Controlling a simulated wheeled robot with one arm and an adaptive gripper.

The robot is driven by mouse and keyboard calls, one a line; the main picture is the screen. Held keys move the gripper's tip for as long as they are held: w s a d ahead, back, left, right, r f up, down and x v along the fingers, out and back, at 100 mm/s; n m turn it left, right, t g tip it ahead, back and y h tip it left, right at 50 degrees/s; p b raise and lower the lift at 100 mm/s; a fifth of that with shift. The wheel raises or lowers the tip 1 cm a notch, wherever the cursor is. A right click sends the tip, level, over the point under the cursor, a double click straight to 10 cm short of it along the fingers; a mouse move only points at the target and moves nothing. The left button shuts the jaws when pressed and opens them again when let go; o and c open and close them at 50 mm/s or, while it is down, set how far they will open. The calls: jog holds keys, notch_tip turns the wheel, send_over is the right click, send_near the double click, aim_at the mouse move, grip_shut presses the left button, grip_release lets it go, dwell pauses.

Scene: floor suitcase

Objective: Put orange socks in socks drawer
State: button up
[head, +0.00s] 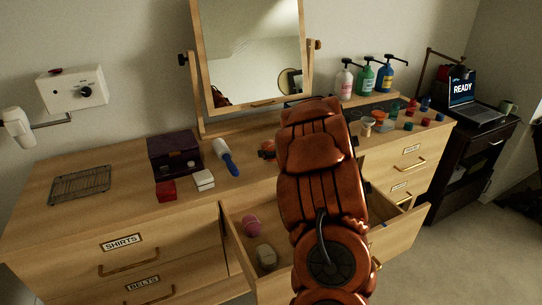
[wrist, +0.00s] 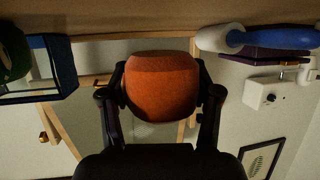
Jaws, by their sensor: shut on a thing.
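The orange socks (wrist: 162,85), a rounded bundle, are between the two dark fingers of my gripper (wrist: 160,95) in the wrist view. My gripper is shut on them. In the head view my arm hides most of the gripper. A small orange patch, apparently the socks (head: 267,149), shows left of the arm over the dresser top. I cannot tell whether the socks touch the top. An open drawer (head: 240,245) below holds a pink bundle (head: 251,224) and a beige bundle (head: 266,257). My arm crosses this drawer and its label is not visible.
A white-and-blue roller (head: 226,158), a dark purple box (head: 174,150), a red box (head: 166,191) and a white box (head: 203,180) lie to the left. The mirror (head: 250,55) stands behind. Bottles (head: 364,78) and several small coloured items are at the right. Closed drawers are marked SHIRTS (head: 122,242) and BELTS.

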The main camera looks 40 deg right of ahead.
jog(key=shift+w+d, duration=0.45)
jog(key=shift+w, duration=0.05)
notch_tip(320, 180, down, 2)
jog(key=shift+d+f, duration=0.1)
jog(key=shift+w+f+p, duration=0.1)
jog(key=shift+f+p, duration=0.1)
jog(key=shift+p, duration=0.45)
jog(key=shift+f, duration=0.3)
jog(key=shift+f, duration=0.2)
jog(key=o, duration=1.1)
jog(key=shift+f+b, duration=0.2)
jog(key=shift+b, duration=0.5)
jog(key=v, duration=0.6)
jog(key=shift+r, duration=0.55)
jog(key=shift+v, duration=0.8)
